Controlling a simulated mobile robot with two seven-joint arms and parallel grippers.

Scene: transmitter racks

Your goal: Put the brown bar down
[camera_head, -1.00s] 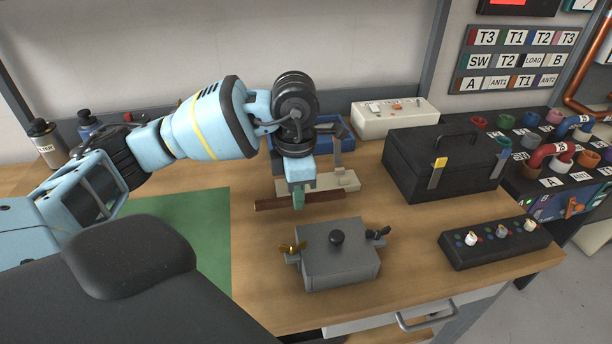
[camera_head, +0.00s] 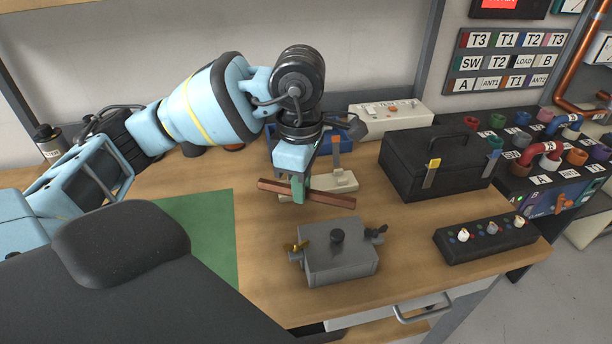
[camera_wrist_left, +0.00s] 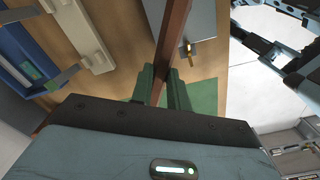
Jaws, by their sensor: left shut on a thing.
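The brown bar (camera_head: 328,198) is long and thin and is held above the wooden workbench, behind the grey box. My left gripper (camera_head: 299,190) is shut on the bar near its left part, with greenish fingers around it. In the left wrist view the bar (camera_wrist_left: 172,45) passes between the fingers (camera_wrist_left: 162,88) and runs away towards the grey box. The bar is slightly tilted in the head view. My right gripper is not in view.
The grey box (camera_head: 340,258) with a black knob and wing nuts stands in front of the bar. A green mat (camera_head: 210,225) lies left. A black case (camera_head: 435,165), a switch box (camera_head: 488,238), a white box (camera_head: 390,118) and a blue bin (camera_head: 345,138) stand around. Bare wood shows between mat and grey box.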

